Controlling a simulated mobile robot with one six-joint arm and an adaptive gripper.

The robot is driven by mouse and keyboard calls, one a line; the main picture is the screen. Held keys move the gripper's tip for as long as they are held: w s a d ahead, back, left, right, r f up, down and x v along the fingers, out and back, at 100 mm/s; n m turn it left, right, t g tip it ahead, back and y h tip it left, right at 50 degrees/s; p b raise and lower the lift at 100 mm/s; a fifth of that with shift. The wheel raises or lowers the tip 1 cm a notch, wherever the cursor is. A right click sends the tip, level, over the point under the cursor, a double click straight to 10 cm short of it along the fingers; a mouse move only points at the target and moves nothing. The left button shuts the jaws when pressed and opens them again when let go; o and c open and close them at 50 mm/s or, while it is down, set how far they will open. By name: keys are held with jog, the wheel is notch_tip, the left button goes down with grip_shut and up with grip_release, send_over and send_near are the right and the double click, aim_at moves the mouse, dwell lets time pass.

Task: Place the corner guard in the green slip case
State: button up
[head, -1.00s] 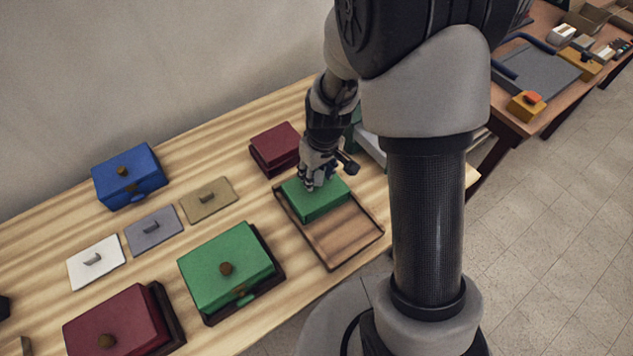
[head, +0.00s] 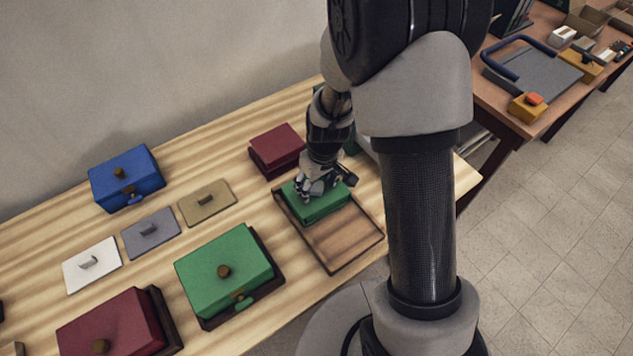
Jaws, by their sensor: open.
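A large green case (head: 222,262) with a brown knob on top and a green tab at its front stands on a dark base near the table's front edge. A smaller green box or cover (head: 322,207) sits at the back of a brown wooden tray (head: 345,240). My gripper (head: 312,196) is open and points down at the top of this smaller green piece, hiding part of it. I cannot tell whether the fingers touch it. I cannot make out a corner guard. It may be hidden or too small to tell.
A dark red box (head: 276,148) stands just behind the tray. A blue case (head: 126,176), another red case (head: 115,325), and white (head: 92,264), grey (head: 151,233) and tan (head: 208,203) plates with handles lie to the left. The tray's front part is bare.

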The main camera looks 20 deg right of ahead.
aim_at(320, 192)
jog(key=s+r+m+t+p, duration=0.15)
jog(key=s+r, duration=0.35)
jog(key=r, duration=0.8)
jog(key=s+r+p, duration=0.3)
jog(key=s+r, duration=0.2)
jog(key=r, duration=0.7)
jog(key=s+r+m+t, duration=0.1)
jog(key=s+r, duration=0.4)
jog(key=s, duration=0.6)
jog(key=shift+r+m, duration=0.3)
jog(key=shift+m, duration=0.25)
jog(key=shift+t, duration=0.25)
